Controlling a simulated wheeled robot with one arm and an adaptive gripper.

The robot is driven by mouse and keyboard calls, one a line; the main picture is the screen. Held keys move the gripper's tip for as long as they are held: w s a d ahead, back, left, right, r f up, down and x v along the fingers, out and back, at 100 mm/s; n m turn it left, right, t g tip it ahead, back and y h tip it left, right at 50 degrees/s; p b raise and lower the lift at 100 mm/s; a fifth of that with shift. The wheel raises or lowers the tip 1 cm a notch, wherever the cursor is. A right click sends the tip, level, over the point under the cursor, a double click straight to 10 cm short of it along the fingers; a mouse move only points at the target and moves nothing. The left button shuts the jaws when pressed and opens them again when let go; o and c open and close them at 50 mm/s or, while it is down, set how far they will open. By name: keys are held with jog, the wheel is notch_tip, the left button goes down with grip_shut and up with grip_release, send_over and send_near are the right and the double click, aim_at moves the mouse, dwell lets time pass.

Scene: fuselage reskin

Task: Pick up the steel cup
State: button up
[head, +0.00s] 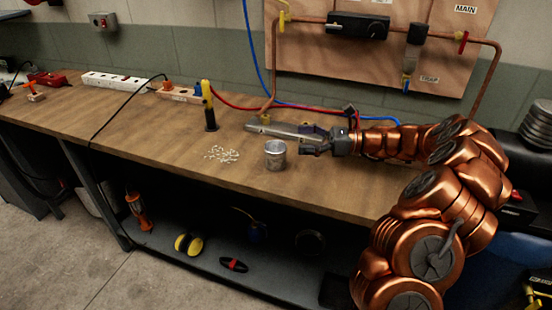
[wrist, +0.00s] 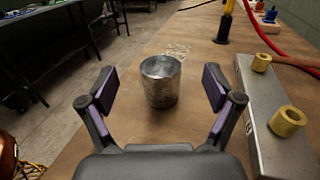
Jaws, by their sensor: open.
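The steel cup (head: 275,155) stands upright on the wooden bench, near its front edge in the head view. In the wrist view the cup (wrist: 160,82) is ahead of my gripper (wrist: 158,88), centred between the two spread fingers, with clear space on each side. My gripper (head: 312,145) is just to the right of the cup in the head view. It is open and holds nothing. I cannot tell exactly how far the fingertips reach along the cup.
A pile of small white pieces (head: 221,154) lies left of the cup. A grey metal bar with brass fittings (wrist: 270,120) lies close on the gripper's right in the wrist view. A yellow-and-black tool (head: 208,105) stands behind. Red and blue hoses cross the bench (head: 130,125) at the back.

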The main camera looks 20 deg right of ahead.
aim_at(276, 149)
notch_tip(276, 149, down, 3)
jog(key=shift+f, duration=0.1)
jog(key=shift+x, duration=0.85)
jog(key=shift+p+x, duration=0.3)
jog(key=shift+x, duration=2.65)
jog(key=shift+s+f, duration=0.1)
jog(key=shift+f, duration=0.1)
jog(key=shift+c, duration=0.2)
jog(key=c, duration=1.2)
jog(key=shift+r, duration=0.1)
